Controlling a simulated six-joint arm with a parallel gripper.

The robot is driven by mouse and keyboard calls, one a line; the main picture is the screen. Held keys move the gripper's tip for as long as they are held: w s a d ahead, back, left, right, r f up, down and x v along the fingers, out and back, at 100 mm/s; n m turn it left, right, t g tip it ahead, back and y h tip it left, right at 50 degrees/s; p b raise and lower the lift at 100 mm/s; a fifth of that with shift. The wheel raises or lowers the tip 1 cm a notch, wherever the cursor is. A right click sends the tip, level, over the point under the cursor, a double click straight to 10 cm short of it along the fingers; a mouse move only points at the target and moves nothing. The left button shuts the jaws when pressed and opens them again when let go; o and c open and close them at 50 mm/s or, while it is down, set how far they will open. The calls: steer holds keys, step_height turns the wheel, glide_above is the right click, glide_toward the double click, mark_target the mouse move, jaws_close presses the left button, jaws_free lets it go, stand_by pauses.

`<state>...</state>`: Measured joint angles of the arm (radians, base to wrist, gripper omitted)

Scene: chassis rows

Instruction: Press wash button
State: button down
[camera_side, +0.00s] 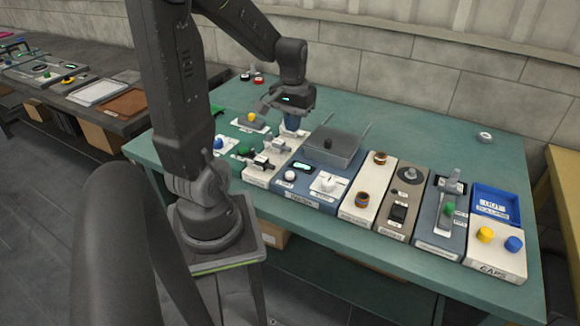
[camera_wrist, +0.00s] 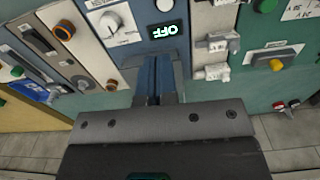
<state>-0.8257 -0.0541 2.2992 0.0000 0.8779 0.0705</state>
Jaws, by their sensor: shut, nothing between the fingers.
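My gripper (camera_side: 292,122) points down over the back of the bench, behind and left of a grey open-topped box (camera_side: 345,150) on a blue chassis. Its fingers (camera_wrist: 157,78) are together and empty in the wrist view. The blue chassis carries a small lit display (camera_side: 302,167), which reads OFF in the wrist view (camera_wrist: 163,30). A white round button (camera_side: 289,176) sits in front of the display, and a white knob (camera_side: 327,184) on a white plate is beside it. The knob also shows in the wrist view (camera_wrist: 108,25). I cannot read a wash label on any button.
Left of the blue chassis is a white chassis (camera_side: 262,170) with small fittings, then a green one with a yellow button (camera_side: 251,117). To the right are chassis with orange-brown rings, a black switch (camera_side: 398,212) and coloured caps (camera_side: 485,235). The back right bench is mostly clear.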

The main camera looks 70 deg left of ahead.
mark_target(290, 174)
steer(key=shift+s+a+f, duration=0.25)
steer(key=shift+a+f, duration=0.05)
steer(key=shift+a, duration=0.2)
step_height(290, 174, down, 14)
stand_by(0.6)
steer(key=shift+d+f, duration=0.1)
steer(key=shift+f, duration=0.95)
steer(key=shift+r, duration=0.1)
step_height(290, 174, up, 14)
steer(key=shift+r, duration=0.15)
steer(key=shift+w, duration=0.1)
